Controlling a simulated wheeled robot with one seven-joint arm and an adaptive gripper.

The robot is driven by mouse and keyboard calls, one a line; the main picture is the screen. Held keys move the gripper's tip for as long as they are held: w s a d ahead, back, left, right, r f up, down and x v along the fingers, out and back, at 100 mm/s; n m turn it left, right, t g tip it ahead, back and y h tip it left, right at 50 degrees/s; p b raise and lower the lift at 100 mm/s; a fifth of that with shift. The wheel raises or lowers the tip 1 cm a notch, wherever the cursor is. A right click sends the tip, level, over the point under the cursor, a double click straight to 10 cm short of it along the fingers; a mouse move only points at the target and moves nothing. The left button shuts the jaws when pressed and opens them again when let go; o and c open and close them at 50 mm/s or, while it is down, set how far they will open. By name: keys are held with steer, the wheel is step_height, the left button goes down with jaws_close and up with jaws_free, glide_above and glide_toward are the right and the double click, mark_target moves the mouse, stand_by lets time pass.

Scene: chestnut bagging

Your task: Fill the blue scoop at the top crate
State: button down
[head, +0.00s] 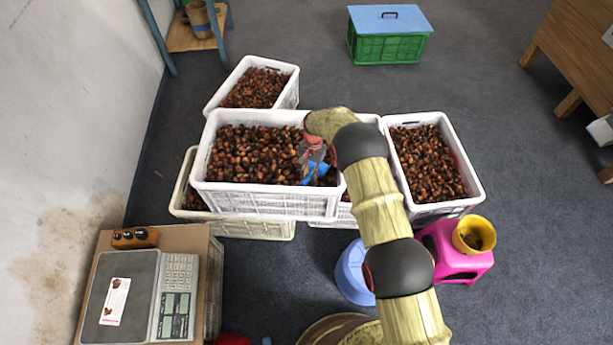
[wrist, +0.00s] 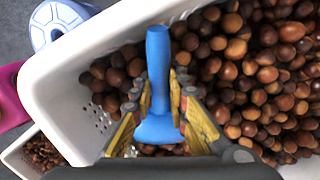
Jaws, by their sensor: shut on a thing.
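The top crate (head: 265,201) is white and stands raised on other crates, full of brown chestnuts (head: 250,150). The blue scoop (head: 318,170) is at the crate's right part, low over the chestnuts. In the wrist view the scoop (wrist: 158,75) lies between the fingers of my gripper (wrist: 162,115), which is shut on it. My gripper (head: 313,160) also shows in the head view, inside the crate's outline. Whether chestnuts lie in the scoop's bowl cannot be told. The crate's white wall (wrist: 90,60) is left of the scoop in the wrist view.
Other chestnut crates stand behind (head: 293,95) and to the right (head: 455,208). A pink stool (head: 462,263) holds a yellow container (head: 463,228). A blue stool (head: 350,275) stands below. A scale (head: 140,295) is front left. A green crate with blue lid (head: 390,20) stands far back; floor before it is clear.

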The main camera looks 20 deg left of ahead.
steer(key=shift+w+a+f+t, duration=0.1)
steer(key=shift+w+t, duration=0.2)
steer(key=shift+t, duration=0.2)
steer(key=shift+t+p, duration=0.3)
steer(key=shift+t, duration=0.1)
steer(key=shift+s+r+t+p, duration=0.25)
steer(key=shift+r+t+p, duration=0.3)
steer(key=shift+t+p, duration=0.15)
step_height(320, 180, up, 2)
steer(key=shift+r+t+p, duration=0.1)
steer(key=shift+t+p, duration=0.2)
steer(key=shift+p, duration=0.15)
steer(key=r, duration=0.3)
steer(key=shift+s+r+p, duration=0.1)
steer(key=shift+s+p, duration=0.3)
steer(key=shift+s+r+t, duration=0.2)
steer(key=shift+r+t, duration=0.3)
steer(key=shift+r, duration=0.9)
